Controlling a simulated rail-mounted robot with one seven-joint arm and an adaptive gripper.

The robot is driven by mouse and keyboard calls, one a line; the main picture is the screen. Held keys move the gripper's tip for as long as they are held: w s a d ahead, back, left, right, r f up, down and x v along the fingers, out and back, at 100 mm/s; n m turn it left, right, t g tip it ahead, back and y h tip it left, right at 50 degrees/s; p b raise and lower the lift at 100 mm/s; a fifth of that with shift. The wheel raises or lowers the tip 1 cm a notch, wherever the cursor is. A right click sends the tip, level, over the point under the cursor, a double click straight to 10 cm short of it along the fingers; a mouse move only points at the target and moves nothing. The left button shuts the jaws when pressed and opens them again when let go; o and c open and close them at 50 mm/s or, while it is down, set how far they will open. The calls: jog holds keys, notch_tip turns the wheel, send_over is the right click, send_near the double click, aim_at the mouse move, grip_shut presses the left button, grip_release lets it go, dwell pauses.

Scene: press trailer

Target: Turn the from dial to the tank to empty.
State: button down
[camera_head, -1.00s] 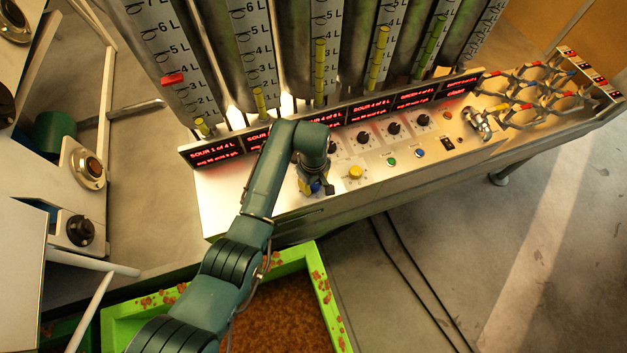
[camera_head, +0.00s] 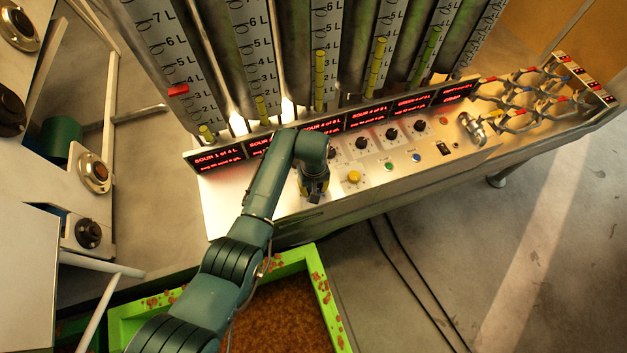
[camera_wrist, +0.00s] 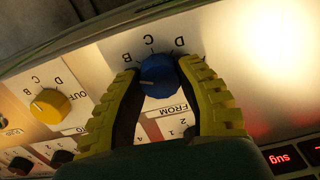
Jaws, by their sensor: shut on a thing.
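The from dial (camera_wrist: 158,76) is a blue knob on a pale plate marked FROM in the wrist view. The letters B, C and D run around its far side, upside down in the picture. A small pale mark shows on its left part, but I cannot tell surely which letter it points at. My gripper (camera_wrist: 160,80) has yellow ribbed fingers on either side of the dial and is shut on it. In the head view my gripper (camera_head: 314,190) is down at the panel, and it and my arm hide the dial. Several upright tanks (camera_head: 272,60) with litre scales stand behind the panel.
A yellow out dial (camera_wrist: 49,106) is beside the from dial; it also shows in the head view (camera_head: 354,177). Black knobs (camera_head: 391,134), a green button (camera_head: 389,167) and a blue button (camera_head: 416,158) lie right. Red-lit displays (camera_head: 371,115) line the panel's back.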

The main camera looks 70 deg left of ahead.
jog(key=shift+d+f+m+p, duration=0.15)
jog(key=shift+m+p, duration=0.4)
jog(key=shift+m, duration=1.35)
jog(key=shift+s, duration=0.1)
jog(key=c, duration=0.6)
grip_release()
jog(key=shift+r, duration=0.2)
jog(key=shift+a+r, duration=0.2)
jog(key=shift+r, duration=0.15)
notch_tip(320, 180, up, 11)
jog(key=shift+d+r, duration=0.1)
